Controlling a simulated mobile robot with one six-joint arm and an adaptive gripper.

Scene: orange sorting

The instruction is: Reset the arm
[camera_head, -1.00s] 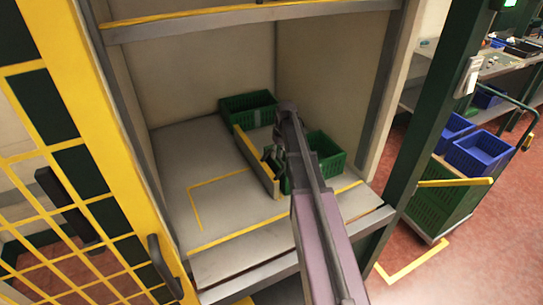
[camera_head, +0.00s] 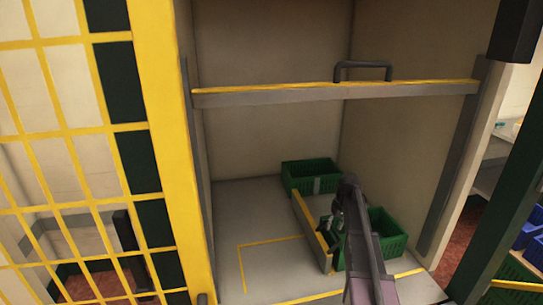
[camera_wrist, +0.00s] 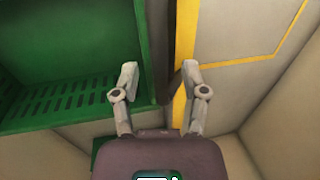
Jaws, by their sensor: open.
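My gripper (camera_wrist: 160,82) is open, its two grey fingers apart with nothing between them in the wrist view. In the head view my gripper (camera_head: 329,232) is by the low divider with a yellow top edge (camera_head: 312,228), beside the near green crate (camera_head: 390,232). The arm hides part of that crate. In the wrist view a green crate (camera_wrist: 70,95) lies left of the fingers and looks empty where seen. The dark divider (camera_wrist: 187,60) with its yellow edge passes just beyond the fingers.
A second green crate (camera_head: 311,175) stands at the back of the cell floor. A yellow-edged crossbar with a handle (camera_head: 335,90) spans the opening above. A yellow mesh door (camera_head: 165,150) stands at left. The floor left of the divider (camera_head: 265,215) is clear.

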